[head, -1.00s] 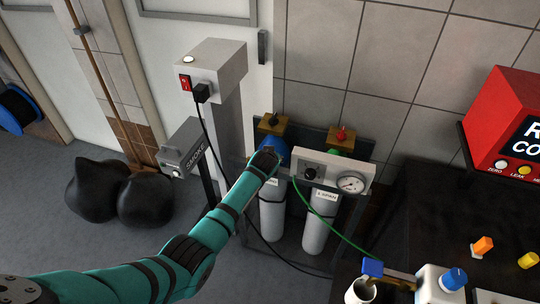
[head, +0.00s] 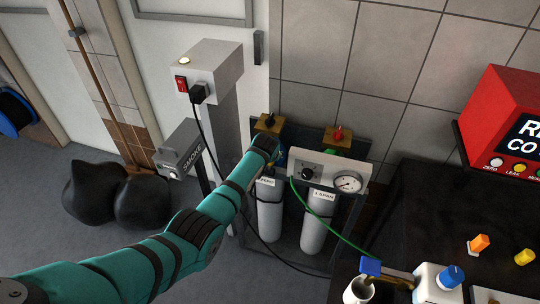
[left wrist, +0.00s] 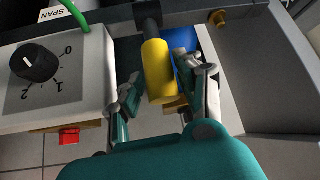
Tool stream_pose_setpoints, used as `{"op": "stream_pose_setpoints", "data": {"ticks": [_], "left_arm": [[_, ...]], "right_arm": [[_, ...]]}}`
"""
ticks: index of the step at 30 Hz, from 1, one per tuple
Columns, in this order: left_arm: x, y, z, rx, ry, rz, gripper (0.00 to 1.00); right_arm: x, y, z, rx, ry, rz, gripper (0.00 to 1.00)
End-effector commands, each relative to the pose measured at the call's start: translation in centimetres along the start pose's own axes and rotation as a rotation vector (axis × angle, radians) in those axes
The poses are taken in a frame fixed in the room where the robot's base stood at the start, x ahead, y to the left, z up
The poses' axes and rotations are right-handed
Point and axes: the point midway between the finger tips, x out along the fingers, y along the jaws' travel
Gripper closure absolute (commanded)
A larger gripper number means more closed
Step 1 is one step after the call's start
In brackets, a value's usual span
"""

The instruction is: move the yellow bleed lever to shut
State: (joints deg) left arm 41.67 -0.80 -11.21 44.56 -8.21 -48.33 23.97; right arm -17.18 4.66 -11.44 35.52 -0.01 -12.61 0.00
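The yellow bleed lever (left wrist: 158,70) shows in the left wrist view as a short thick yellow handle below a dark round end. My left gripper (left wrist: 160,92) has its two fingers apart, one on each side of the lever. A gap shows at the left finger; the right finger is close to the lever, and I cannot tell whether it touches. In the head view my left gripper (head: 268,146) is at the top of the left cylinder and hides the lever there. My right gripper is not in view.
A blue part (left wrist: 186,48) sits right behind the right finger. The white regulator panel (head: 322,172) with black knob and gauge stands close on the right. A green hose (head: 320,215) and black cable (head: 222,170) hang nearby. The grey smoke box (head: 180,150) is at left.

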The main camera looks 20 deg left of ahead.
Motion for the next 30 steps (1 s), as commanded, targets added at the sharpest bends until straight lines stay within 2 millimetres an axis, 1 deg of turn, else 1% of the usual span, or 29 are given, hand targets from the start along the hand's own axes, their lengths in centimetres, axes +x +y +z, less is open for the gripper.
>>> {"op": "stream_pose_setpoints", "data": {"ticks": [1,3,11,16,22,30], "left_arm": [[0.0,0.0,0.0,0.001,0.0,0.0,0.55],[0.0,0.0,0.0,0.001,-0.001,-0.001,0.49],[0.0,-0.1,0.1,0.002,-0.002,-0.003,0.49],[-0.7,-0.1,0.1,0.002,-0.001,-0.002,0.49],[-3.1,-0.1,0.2,0.002,0.0,-0.001,0.49],[-7.8,0.0,0.0,0.002,0.002,-0.001,0.49]], "right_arm": [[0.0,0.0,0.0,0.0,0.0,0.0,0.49],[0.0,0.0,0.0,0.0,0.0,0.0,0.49],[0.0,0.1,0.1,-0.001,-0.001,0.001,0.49],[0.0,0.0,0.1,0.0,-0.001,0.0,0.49],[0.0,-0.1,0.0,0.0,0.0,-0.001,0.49],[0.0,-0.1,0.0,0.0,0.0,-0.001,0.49]]}}
